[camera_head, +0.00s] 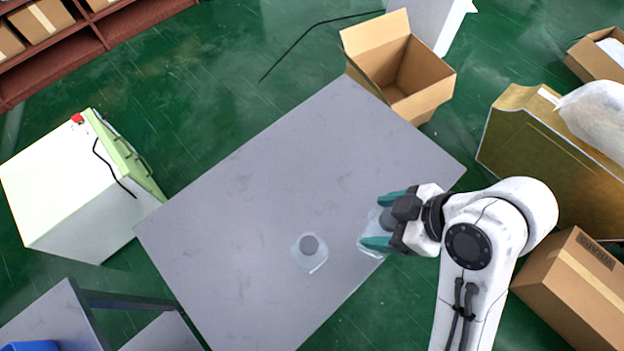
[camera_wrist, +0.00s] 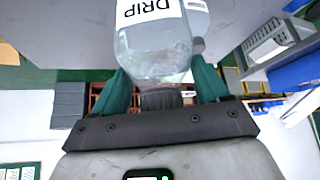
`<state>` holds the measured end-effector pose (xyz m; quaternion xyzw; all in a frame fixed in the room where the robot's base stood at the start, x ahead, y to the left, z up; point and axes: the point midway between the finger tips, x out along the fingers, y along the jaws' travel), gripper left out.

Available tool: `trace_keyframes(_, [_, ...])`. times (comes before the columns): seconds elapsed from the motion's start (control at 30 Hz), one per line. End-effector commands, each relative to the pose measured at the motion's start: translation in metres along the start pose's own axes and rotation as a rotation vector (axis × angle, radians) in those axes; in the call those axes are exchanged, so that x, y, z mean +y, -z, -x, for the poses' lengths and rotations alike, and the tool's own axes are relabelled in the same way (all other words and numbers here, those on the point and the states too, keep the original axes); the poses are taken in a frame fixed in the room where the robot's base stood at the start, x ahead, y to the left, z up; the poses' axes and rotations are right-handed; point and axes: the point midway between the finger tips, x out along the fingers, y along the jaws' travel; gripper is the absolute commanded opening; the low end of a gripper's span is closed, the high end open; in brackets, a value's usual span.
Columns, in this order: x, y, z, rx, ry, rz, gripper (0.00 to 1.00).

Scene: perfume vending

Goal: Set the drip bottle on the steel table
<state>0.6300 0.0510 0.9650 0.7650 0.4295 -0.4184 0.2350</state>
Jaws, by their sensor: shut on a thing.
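My gripper (camera_head: 378,221) is shut on a clear bottle (camera_head: 371,226) near the right edge of the steel table (camera_head: 280,170). In the wrist view, the same bottle (camera_wrist: 155,45) has a white label reading DRIP and sits between the teal fingers of my gripper (camera_wrist: 163,78). The fingers and palm partly hide it in the head view. I cannot tell whether its base touches the table. A second clear bottle with a grey cap (camera_head: 310,252) stands on the table to the left of my gripper; its label cannot be read.
The rest of the grey tabletop is bare. An open cardboard box (camera_head: 405,70) is at its far corner. A white and green cabinet (camera_head: 80,190) stands left. A closed carton (camera_head: 575,285) and a large brown box (camera_head: 545,150) stand right of my arm.

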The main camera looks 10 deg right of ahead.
Motion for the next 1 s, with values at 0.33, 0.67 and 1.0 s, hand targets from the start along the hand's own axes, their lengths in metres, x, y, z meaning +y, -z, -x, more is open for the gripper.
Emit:
trace_keyframes(0.33, [0.025, -0.001, -0.011, -0.001, -0.003, -0.004, 0.0])
trace_keyframes(0.67, [0.093, -0.003, -0.047, -0.002, -0.002, -0.003, 0.0])
trace_keyframes(1.0, [0.128, -0.021, -0.093, 0.001, -0.001, -0.001, 0.0])
